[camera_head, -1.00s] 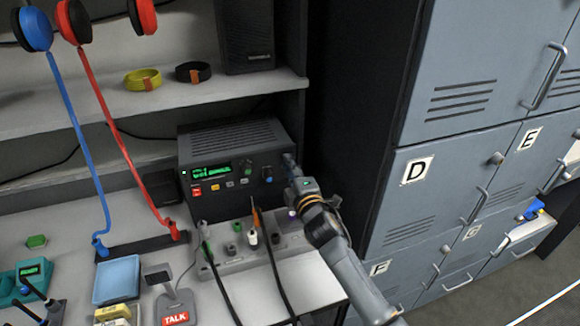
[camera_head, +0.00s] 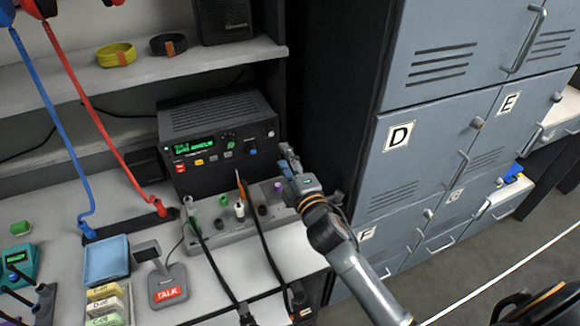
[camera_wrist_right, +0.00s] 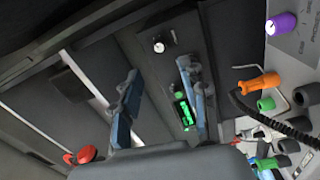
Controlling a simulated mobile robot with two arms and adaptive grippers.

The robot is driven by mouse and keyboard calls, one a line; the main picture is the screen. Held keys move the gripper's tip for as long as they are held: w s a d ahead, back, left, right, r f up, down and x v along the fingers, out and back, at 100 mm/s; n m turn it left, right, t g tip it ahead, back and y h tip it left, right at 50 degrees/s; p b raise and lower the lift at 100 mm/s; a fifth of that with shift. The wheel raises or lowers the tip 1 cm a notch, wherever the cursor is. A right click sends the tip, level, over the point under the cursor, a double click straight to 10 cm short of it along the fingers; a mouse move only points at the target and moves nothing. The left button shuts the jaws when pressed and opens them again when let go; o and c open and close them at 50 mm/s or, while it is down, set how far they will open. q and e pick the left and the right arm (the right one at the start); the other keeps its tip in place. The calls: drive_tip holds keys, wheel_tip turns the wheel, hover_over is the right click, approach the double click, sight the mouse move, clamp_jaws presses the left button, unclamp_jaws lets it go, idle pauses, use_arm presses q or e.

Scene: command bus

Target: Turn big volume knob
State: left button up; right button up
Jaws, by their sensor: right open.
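The black radio unit (camera_head: 205,120) stands at the back of the desk, with a lit green display and several small knobs. A dark knob with a pale face (camera_head: 270,134) sits near its right edge; it seems to be the round knob in the right wrist view (camera_wrist_right: 158,46). A blue knob (camera_head: 252,152) is lower on the front. I cannot tell for certain which is the volume knob. My right gripper (camera_head: 285,150) is just right of the radio's front corner. Its fingers (camera_wrist_right: 159,70) are spread and empty, with the round knob beyond the gap. My left gripper is out of view.
A grey panel (camera_head: 215,244) with coloured plugs, cables and a purple knob (camera_head: 278,186) lies below the radio. A talk microphone (camera_head: 160,280) stands in front. Grey lockers (camera_head: 440,100) rise close on the right.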

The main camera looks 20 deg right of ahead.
drive_tip(key=shift+s, duration=1.5)
